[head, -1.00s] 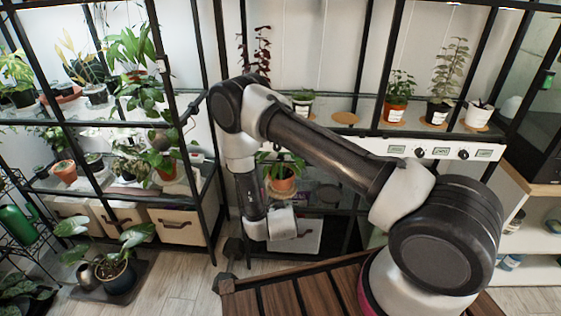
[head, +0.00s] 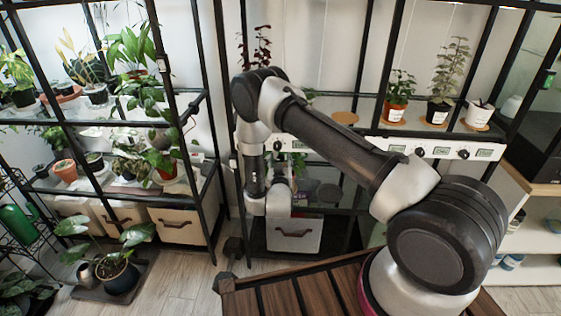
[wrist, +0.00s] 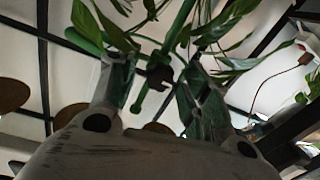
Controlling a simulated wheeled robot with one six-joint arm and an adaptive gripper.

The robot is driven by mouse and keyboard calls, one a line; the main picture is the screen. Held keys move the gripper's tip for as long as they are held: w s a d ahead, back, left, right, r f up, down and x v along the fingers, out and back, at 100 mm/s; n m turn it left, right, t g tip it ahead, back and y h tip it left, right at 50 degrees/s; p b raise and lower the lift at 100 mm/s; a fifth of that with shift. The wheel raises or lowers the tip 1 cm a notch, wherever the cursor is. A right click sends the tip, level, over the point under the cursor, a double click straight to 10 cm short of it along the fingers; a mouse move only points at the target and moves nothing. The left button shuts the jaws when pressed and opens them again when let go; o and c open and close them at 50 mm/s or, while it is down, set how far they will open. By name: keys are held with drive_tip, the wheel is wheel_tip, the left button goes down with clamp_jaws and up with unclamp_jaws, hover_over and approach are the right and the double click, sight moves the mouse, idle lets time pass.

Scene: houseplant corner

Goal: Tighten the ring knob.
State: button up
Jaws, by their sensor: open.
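In the wrist view a small dark knob-like piece (wrist: 158,72) sits on a thin green stake among leafy stems. It looks like the ring knob, but the ring itself is not clear. My gripper (wrist: 155,62) is open, its two fingers on either side of the dark piece, which appears between or just beyond the tips. I cannot tell whether a finger touches it. In the head view my arm hides the fingers and most of the plant on the shelf behind it.
Leaves (wrist: 225,45) crowd the fingers. Dark rack bars cross the background. In the head view a white panel with dark knobs (head: 463,153) runs along the shelf front. A drawer bin (head: 295,235) is below my wrist. Potted plants (head: 396,98) stand at the right.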

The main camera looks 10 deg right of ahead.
drive_tip(key=shift+c, duration=0.4)
clamp_jaws()
drive_tip(key=c, duration=1)
unclamp_jaws()
